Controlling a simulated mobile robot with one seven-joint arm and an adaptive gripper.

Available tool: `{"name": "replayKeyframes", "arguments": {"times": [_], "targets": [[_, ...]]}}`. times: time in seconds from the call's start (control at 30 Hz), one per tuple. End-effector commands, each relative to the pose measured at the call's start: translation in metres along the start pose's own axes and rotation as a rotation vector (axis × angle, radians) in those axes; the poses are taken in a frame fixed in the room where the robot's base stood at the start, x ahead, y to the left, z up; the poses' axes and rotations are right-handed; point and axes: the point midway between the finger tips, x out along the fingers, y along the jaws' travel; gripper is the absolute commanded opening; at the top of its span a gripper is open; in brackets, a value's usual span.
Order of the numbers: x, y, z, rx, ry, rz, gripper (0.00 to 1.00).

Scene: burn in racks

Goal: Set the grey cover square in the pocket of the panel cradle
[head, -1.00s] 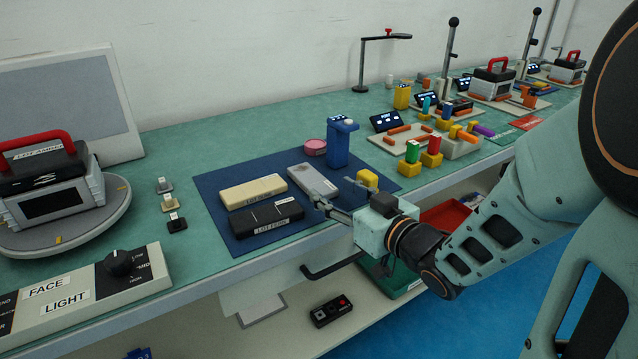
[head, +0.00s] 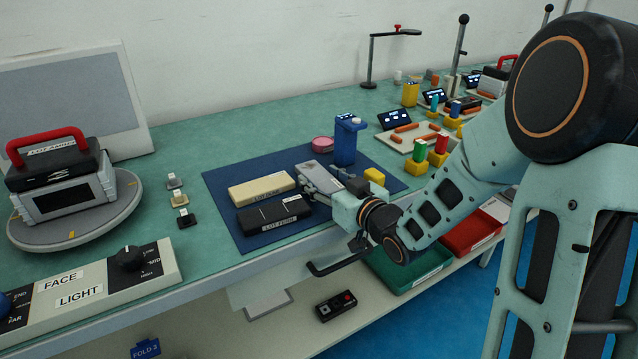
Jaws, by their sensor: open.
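The grey cover (head: 308,167) lies flat on the blue mat, beside a cream block (head: 261,188) and a black labelled block (head: 271,215). My gripper (head: 321,182) is open at the cover's near part, with its fingers over or beside it. The gripper hides the cover's near end, and I cannot tell whether the fingers touch it. I cannot single out the panel cradle or its pocket with certainty in this view.
On the blue mat (head: 222,190), a blue post (head: 345,145), pink round tin (head: 323,144) and yellow block (head: 374,176) stand close to my gripper. A turntable (head: 125,207) with a red-handled case is at left.

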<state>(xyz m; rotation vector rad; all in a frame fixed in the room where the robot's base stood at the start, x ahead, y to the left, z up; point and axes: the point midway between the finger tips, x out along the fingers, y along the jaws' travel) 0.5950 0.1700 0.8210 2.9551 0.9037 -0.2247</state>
Motion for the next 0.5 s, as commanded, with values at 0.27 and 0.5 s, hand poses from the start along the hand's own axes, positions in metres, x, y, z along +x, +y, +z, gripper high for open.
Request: {"name": "replayKeyframes", "arguments": {"times": [0.27,0.5], "targets": [[0.0132,-0.0004,-0.0013,-0.001,0.001,0.0,0.51],[0.0129,-0.0004,-0.0014,-0.001,0.001,0.0,0.34]]}}
